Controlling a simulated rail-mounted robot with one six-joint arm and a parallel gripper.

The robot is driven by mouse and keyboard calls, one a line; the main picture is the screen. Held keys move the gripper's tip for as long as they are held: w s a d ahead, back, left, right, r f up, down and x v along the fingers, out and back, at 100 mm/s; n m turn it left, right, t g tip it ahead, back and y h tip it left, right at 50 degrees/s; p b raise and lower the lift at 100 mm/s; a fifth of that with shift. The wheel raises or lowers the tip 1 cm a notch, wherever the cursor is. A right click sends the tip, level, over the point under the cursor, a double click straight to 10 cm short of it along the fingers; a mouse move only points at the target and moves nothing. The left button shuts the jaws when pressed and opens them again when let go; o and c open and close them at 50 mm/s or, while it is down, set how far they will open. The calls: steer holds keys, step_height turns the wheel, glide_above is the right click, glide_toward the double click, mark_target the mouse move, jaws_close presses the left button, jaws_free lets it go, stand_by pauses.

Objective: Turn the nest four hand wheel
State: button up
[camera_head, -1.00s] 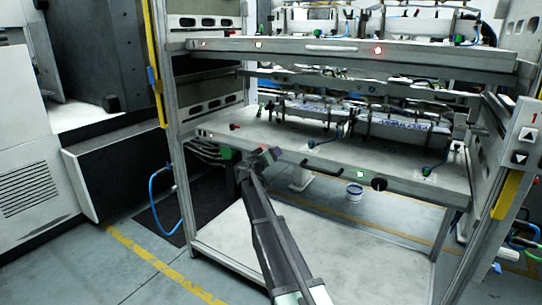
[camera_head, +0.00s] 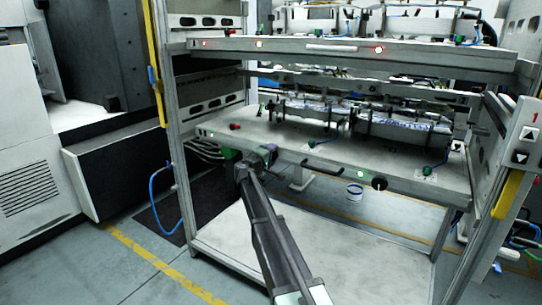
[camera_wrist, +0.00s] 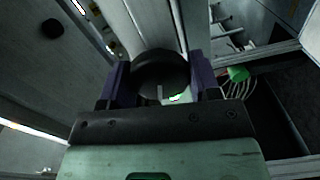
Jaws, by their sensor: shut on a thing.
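A black round hand wheel (camera_wrist: 160,72) sits between the two dark purple fingers of my gripper (camera_wrist: 158,82) in the wrist view. The gripper is shut on its rim from both sides. In the head view my gripper (camera_head: 268,154) is at the front edge of the middle shelf (camera_head: 300,165), left of its centre. The wheel it holds is hidden there behind the gripper and wrist. I cannot read a nest number on it.
Another black knob (camera_head: 379,184) is on the same shelf edge to the right, beside a lit green lamp (camera_head: 360,174). A dark handle (camera_head: 320,169) lies between. A red button (camera_head: 235,126) is on the shelf at left. The lower shelf (camera_head: 335,250) is bare.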

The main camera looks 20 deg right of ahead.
steer(key=shift+n, duration=0.4)
steer(key=o, duration=0.9)
steer(key=v, duration=1)
steer(key=shift+s+a, duration=0.2)
steer(key=shift+a, duration=0.15)
